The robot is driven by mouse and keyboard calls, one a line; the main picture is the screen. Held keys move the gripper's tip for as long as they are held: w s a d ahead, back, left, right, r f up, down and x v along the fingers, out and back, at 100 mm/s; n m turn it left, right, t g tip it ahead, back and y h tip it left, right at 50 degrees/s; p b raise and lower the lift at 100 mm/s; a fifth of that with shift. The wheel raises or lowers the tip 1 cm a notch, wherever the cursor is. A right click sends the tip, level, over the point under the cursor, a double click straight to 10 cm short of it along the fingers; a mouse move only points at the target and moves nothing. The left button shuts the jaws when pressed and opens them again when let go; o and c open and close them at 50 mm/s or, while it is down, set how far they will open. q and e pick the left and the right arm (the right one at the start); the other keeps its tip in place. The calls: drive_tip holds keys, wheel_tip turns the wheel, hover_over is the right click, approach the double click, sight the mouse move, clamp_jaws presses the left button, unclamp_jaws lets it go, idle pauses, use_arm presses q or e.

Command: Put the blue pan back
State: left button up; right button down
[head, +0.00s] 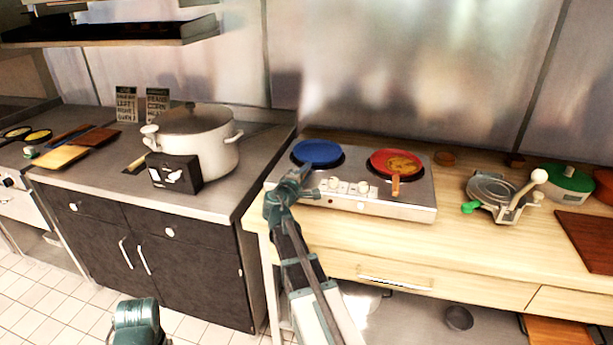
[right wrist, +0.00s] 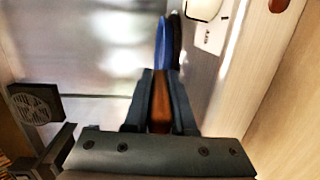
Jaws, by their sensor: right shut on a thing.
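The blue pan (head: 317,152) is at the left burner of the two-burner hot plate (head: 410,205). Part of the dark burner shows around its edge. I cannot tell whether the pan rests on it or hangs just above. My right gripper (head: 292,181) is in front of the pan, shut on its handle. In the right wrist view the brown handle (right wrist: 160,117) lies between the fingers, with the blue pan (right wrist: 162,45) beyond, seen edge-on. A teal part of my left arm shows at the bottom left of the head view; its gripper is not visible.
A red pan (head: 392,160) with food sits on the right burner, its handle toward me. A large white pot (head: 197,145) and a black box (head: 174,173) stand on the left counter. A grey press-like device (head: 497,196) and a green pot (head: 566,184) are at right.

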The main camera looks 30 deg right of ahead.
drive_tip(key=shift+f, duration=0.15)
drive_tip(key=c, duration=0.7)
unclamp_jaws()
drive_tip(key=shift+c, duration=0.2)
drive_tip(key=shift+r, duration=0.25)
drive_tip(key=shift+s+a, duration=0.2)
drive_tip(key=shift+a, duration=0.05)
drive_tip(key=p+v, duration=0.1)
drive_tip(key=v, duration=1)
drive_tip(key=shift+a, duration=0.15)
drive_tip(key=shift+s, duration=0.1)
